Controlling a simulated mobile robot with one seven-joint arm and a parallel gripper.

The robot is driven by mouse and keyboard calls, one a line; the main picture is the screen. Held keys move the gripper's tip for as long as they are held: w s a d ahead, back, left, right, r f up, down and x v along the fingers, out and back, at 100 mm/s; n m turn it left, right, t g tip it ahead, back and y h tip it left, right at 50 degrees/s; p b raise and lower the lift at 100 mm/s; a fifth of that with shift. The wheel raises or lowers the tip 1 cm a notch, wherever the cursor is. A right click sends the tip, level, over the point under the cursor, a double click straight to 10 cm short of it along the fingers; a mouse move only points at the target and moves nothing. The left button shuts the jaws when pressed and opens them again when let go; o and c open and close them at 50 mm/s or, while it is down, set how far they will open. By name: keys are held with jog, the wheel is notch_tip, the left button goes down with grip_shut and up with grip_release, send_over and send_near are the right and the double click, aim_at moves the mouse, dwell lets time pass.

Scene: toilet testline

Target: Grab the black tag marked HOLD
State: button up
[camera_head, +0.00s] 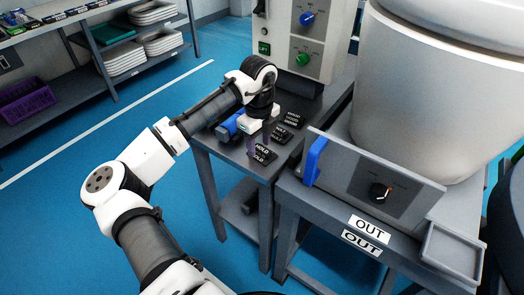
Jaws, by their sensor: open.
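The black tag marked HOLD (263,153) stands near the front corner of a small grey table (218,147), its white lettering facing me. My gripper (257,149) is open and points down right at the tag, with a purplish finger just to its left. I cannot tell whether the fingers touch the tag or stand around it. Two more black tags with white lettering, an upper one (293,119) and a lower one (281,133), stand behind it toward the back right.
A blue-and-grey object (228,127) lies on the table behind my gripper. A control box with knobs (305,40) stands at the back. To the right, a panel with a blue handle (315,160) and a large white toilet (435,90) limit the room.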

jog(key=shift+f, duration=0.3)
grip_shut()
jog(key=shift+r, duration=0.1)
